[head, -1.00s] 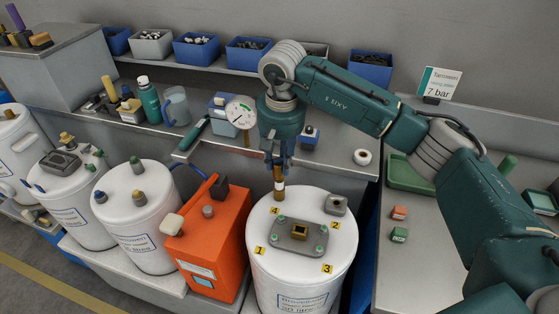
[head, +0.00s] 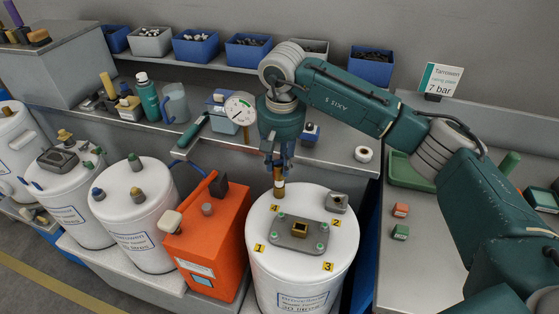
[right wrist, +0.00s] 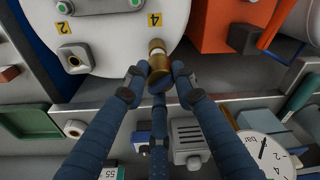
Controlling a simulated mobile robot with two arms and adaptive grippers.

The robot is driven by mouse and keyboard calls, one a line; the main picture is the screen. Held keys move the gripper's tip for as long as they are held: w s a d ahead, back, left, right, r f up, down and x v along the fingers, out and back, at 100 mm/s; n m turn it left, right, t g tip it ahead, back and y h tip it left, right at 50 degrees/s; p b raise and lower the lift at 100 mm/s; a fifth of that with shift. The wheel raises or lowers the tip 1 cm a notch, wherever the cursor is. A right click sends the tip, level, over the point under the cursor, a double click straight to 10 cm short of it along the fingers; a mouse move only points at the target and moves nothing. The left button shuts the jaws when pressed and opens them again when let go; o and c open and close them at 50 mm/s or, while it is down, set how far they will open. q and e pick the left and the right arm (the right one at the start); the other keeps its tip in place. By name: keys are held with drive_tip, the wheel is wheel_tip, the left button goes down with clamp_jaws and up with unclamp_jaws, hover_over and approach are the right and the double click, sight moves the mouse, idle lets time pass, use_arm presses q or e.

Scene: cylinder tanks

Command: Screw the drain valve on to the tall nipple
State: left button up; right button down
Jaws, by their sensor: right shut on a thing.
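The white tank (head: 302,262) stands in the front middle, with a grey plate and yellow number tags on its lid. A brass upright with a white band, the tall nipple (head: 279,187), stands at the back left of the lid, near tag 4. My right gripper (head: 279,164) points down over it, shut on the brass drain valve (right wrist: 160,76). The valve is in line with the nipple and appears to touch its top; how far it is threaded I cannot tell. In the right wrist view, the fingertips (right wrist: 157,82) are on either side of the brass piece. My left gripper is out of view.
An orange canister (head: 208,240) stands close left of the tank. A pressure gauge (head: 240,108) is just left of my right gripper. A grey square fitting (head: 337,202) stands on the lid's right. Behind are a bench and a shelf with blue bins (head: 248,53).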

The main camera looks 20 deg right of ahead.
sight(281, 168)
drive_tip(key=c, duration=1.3)
unclamp_jaws()
drive_tip(key=shift+c, duration=0.2)
drive_tip(key=shift+f, duration=0.1)
wheel_tip(281, 168, up, 12)
drive_tip(key=s, duration=0.1)
drive_tip(key=shift+s, duration=0.15)
drive_tip(key=shift+o, duration=0.2)
